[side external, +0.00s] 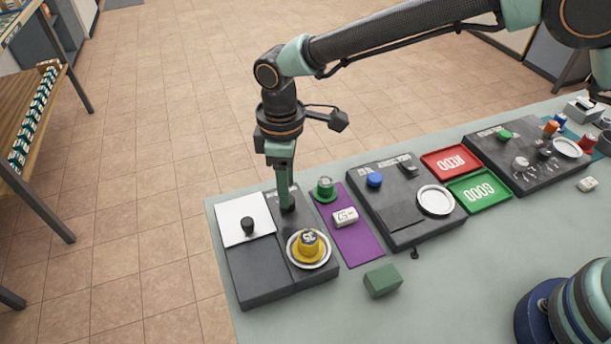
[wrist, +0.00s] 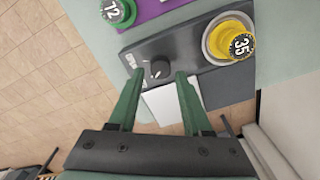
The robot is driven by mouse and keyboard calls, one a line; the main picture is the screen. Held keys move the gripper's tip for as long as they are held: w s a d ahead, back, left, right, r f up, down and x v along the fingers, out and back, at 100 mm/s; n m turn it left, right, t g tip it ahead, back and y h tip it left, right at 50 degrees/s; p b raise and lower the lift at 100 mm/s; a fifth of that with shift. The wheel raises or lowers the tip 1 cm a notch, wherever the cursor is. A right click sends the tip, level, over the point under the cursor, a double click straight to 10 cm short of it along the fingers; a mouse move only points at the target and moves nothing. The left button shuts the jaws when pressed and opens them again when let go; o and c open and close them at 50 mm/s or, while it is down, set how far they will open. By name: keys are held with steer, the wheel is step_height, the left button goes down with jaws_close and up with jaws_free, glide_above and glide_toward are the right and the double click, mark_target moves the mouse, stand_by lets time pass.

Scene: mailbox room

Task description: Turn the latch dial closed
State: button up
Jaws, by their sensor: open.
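The latch dial (wrist: 158,68) is a small black knob on a dark panel, beside white lettering. In the wrist view it shows between and slightly beyond the tips of my gripper (wrist: 160,75). The fingers are open, one to each side, with nothing held. A small pale mark shows on the dial, but I cannot tell its setting. In the side view my gripper (side external: 286,205) points straight down at the dial's place, and its fingers mostly hide the dial. I cannot tell whether the fingers touch it.
A white plate (side external: 232,213) with a black knob (side external: 248,226) lies on the same dark unit. A yellow piece (side external: 308,246) sits on a round white dish in front. A green piece (side external: 325,187) and white block (side external: 345,217) are on the purple mat (side external: 362,245) to the right.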

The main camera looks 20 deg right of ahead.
step_height(320, 180, up, 9)
stand_by(0.3)
steer(key=shift+r, duration=0.1)
steer(key=s+d+r+m+t+y, duration=0.1)
steer(key=d+r+m, duration=0.3)
steer(key=d, duration=0.5)
steer(key=d+r+m+t, duration=0.1)
steer(key=d+r+m, duration=0.1)
steer(key=d+r, duration=0.55)
steer(key=s+d+f+m+t, duration=0.1)
steer(key=s+d+m, duration=0.2)
steer(key=s+d, duration=0.2)
steer(key=s+d+f+m+t+h, duration=0.1)
steer(key=s+d, duration=0.4)
steer(key=d, duration=0.6)
steer(key=f+m+t, duration=0.1)
steer(key=m, duration=0.1)
steer(key=shift+d+m+t, duration=0.2)
steer(key=shift+m+t, duration=0.1)
